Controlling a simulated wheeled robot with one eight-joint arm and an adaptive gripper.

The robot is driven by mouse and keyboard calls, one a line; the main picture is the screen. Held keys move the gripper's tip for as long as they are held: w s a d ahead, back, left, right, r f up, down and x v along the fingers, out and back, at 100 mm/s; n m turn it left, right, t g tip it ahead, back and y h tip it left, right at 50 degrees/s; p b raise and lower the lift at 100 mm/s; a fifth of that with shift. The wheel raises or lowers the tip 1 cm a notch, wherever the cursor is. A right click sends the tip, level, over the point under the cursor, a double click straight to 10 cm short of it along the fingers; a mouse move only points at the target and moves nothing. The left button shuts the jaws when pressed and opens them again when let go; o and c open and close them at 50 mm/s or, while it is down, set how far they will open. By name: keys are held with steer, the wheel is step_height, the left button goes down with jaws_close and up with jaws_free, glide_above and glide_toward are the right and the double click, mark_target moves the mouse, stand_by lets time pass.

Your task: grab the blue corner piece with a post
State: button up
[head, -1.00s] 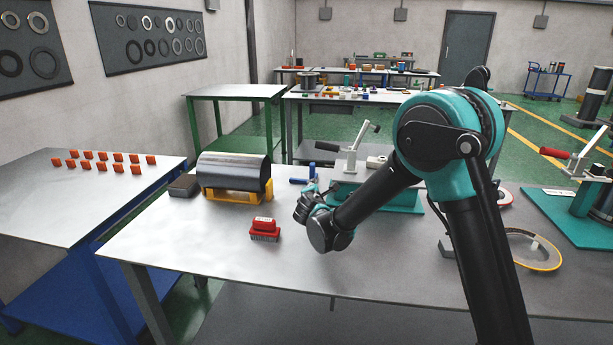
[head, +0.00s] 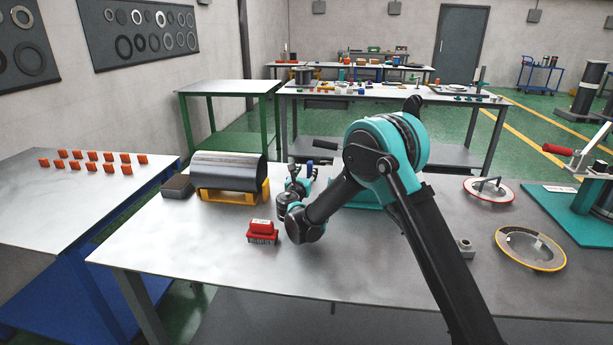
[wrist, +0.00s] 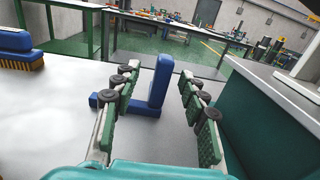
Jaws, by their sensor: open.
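The blue corner piece (wrist: 157,88) stands on the table in the wrist view, with its post upright and a low arm reaching to the left. In the head view only its blue post (head: 309,167) shows clearly; the rest is hidden by my gripper. My gripper (wrist: 160,80) is open, with its green-padded fingers on either side of the post in the picture. The post appears beyond or between the fingertips, and I cannot tell whether they touch it. In the head view my gripper (head: 299,176) is low over the table by the piece.
A teal stand (wrist: 265,115) rises close to the right finger. A blue brush (wrist: 18,48) with yellow bristles is at left. The head view shows a red brush (head: 262,232) and a dark cylinder on a yellow cradle (head: 232,195) left of my gripper.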

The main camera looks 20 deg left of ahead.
mark_target(309, 168)
steer(key=w, duration=0.4)
steer(key=shift+w+a+f, duration=0.1)
steer(key=shift+f, duration=0.1)
steer(key=shift+w+a, duration=0.1)
steer(key=shift+w, duration=0.35)
steer(key=shift+c, duration=0.2)
jaws_close()
